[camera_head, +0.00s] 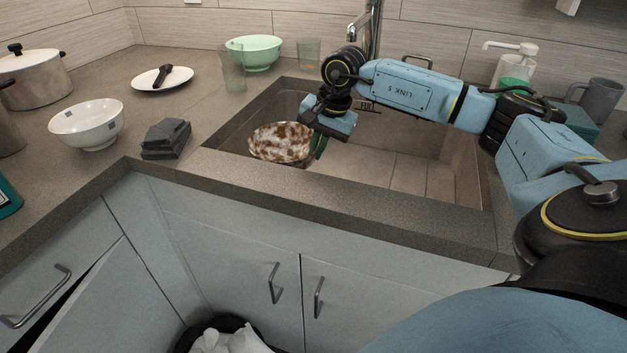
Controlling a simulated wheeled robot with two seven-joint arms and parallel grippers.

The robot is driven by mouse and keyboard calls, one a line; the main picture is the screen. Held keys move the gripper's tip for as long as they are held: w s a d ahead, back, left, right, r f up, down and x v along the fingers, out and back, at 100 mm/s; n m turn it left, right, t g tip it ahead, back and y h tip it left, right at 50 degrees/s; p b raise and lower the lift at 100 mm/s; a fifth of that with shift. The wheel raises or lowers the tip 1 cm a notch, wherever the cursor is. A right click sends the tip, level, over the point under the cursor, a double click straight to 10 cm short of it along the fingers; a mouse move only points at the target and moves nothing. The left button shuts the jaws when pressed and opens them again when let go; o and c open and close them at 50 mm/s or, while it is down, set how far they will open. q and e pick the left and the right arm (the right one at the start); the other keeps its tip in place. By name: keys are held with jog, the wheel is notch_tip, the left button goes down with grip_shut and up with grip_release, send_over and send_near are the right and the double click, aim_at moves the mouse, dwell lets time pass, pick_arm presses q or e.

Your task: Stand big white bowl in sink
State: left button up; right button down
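A white bowl covered in brown stains (276,140) is in the left part of the sink (410,176), tilted with its stained inside showing. My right gripper (318,145) reaches down into the sink at the bowl's right edge. Its fingers are mostly hidden below the gripper body, so I cannot tell whether they grip the rim. A second bowl, white with small marks (85,128), stands upright on the counter at the left. My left gripper is out of view.
Dark sponges or cloths (165,139) lie left of the sink. A plate (150,80), a pot (35,82), a green bowl (262,50) and glasses stand behind. The faucet (374,30) rises behind the sink. The sink's right part is clear.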

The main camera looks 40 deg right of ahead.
notch_tip(320, 180, down, 8)
jog(key=shift+b, duration=0.9)
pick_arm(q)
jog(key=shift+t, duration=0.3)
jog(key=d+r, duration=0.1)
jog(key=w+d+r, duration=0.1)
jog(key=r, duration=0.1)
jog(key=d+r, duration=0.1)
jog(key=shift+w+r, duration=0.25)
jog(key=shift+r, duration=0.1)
pick_arm(e)
jog(key=shift+f, duration=0.15)
jog(key=c, duration=1.9)
grip_release()
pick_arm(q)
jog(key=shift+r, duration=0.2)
pick_arm(e)
jog(key=shift+o, duration=1.4)
jog(key=shift+r, duration=0.25)
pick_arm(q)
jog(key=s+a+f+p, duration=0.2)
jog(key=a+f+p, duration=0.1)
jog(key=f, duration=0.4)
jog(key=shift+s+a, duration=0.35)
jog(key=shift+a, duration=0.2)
pick_arm(e)
jog(key=v, duration=1.1)
jog(key=shift+r, duration=0.35)
